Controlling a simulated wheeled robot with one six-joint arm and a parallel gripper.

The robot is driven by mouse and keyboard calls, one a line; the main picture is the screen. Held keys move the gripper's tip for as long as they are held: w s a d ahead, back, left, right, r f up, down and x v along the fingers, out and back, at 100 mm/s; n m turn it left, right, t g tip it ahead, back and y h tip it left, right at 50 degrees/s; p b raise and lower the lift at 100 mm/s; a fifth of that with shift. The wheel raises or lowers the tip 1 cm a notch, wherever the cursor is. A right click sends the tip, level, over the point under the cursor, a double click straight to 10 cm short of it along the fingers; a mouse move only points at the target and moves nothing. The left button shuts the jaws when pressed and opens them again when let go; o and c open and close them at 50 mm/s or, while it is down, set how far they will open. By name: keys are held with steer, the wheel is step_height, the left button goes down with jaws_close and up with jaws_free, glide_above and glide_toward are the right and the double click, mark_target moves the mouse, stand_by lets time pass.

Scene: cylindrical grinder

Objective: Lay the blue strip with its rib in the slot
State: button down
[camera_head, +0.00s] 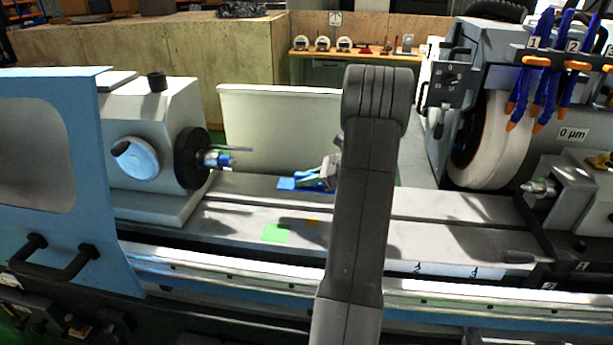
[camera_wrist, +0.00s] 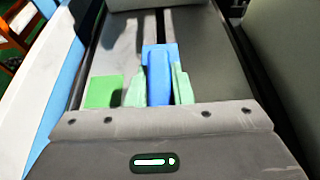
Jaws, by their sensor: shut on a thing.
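My gripper (camera_wrist: 159,88) is shut on the blue strip (camera_wrist: 158,72), with a pale green fingertip on each side of it. In the head view the blue strip (camera_head: 300,184) shows low over the grey machine bed (camera_head: 235,215), partly hidden by my gripper (camera_head: 328,175) and arm. A dark slot (camera_wrist: 164,22) runs along the bed beyond the strip in the wrist view, roughly in line with it. The rib is not visible, and I cannot tell whether the strip touches the bed or its rib is in the slot.
A green square (camera_head: 276,233) and a small orange patch (camera_head: 312,222) lie on the bed. The grey headstock (camera_head: 150,150) stands left, and the white grinding wheel (camera_head: 492,145) stands right. A pale panel (camera_head: 265,130) rises behind the bed.

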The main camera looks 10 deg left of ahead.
steer(key=shift+r+p, duration=0.1)
steer(key=shift+p, duration=0.2)
steer(key=shift+f+b, duration=1.6)
steer(key=shift+f, duration=1.4)
steer(key=shift+f, duration=1.2)
steer(key=c, duration=1.2)
jaws_free()
steer(key=shift+b, duration=0.3)
steer(key=b+v, duration=0.2)
steer(key=v, duration=1.1)
steer(key=shift+d, duration=0.4)
steer(key=p+x, duration=0.2)
steer(key=x, duration=1.2)
steer(key=shift+r, duration=0.15)
steer(key=shift+r+p, duration=0.3)
steer(key=shift+r, duration=0.2)
